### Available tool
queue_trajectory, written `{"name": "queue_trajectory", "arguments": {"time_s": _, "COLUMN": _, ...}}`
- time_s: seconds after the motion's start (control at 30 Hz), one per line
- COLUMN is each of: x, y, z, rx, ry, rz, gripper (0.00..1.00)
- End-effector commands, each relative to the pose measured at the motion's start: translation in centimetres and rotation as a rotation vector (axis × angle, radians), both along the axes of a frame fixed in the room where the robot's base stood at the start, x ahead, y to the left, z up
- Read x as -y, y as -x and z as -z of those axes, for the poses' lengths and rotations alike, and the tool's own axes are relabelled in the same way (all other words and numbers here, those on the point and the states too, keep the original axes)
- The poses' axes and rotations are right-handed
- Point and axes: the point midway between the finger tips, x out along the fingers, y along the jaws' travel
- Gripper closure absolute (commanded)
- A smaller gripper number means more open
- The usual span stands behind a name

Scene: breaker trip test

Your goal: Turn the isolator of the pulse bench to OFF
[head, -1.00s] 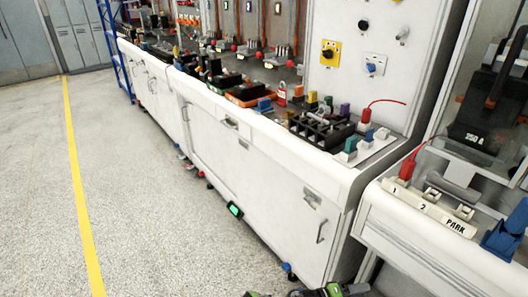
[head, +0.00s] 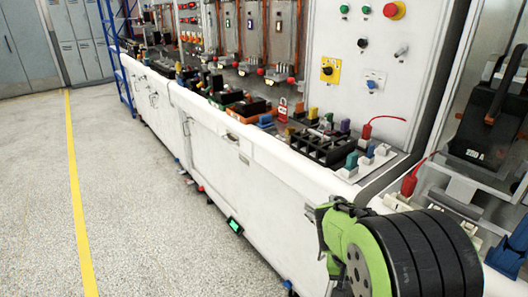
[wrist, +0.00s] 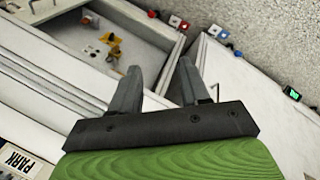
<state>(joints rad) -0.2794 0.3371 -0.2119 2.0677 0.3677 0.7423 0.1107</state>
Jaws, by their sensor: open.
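A yellow plate with a black rotary knob (head: 329,70) is on the upright white panel in the head view. It looks like the isolator, but I cannot read its marking or the knob's setting. My gripper (wrist: 158,67) is open and empty in the wrist view, its two grey fingers apart above the white bench units. In the head view my green and black arm fills the lower right; the fingers cannot be made out there. The gripper is well apart from the knob.
The panel also has a red button on yellow (head: 395,10), a blue-knobbed white plate (head: 374,81) and a toggle lever (head: 401,52). Red plugs and leads (head: 366,131) stand on the bench top. The pale floor (head: 135,200) at left is clear.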

Motion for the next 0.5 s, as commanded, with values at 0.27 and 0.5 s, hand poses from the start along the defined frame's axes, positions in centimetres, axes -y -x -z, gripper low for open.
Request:
{"name": "queue_trajectory", "arguments": {"time_s": 0.27, "x": -2.9, "y": 8.1, "z": -9.4, "rx": 0.231, "ry": -0.235, "rz": -0.155, "gripper": 0.54}}
{"name": "queue_trajectory", "arguments": {"time_s": 0.5, "x": -4.8, "y": 13.9, "z": -12.2, "rx": 0.371, "ry": -0.272, "rz": -0.283, "gripper": 0.54}}
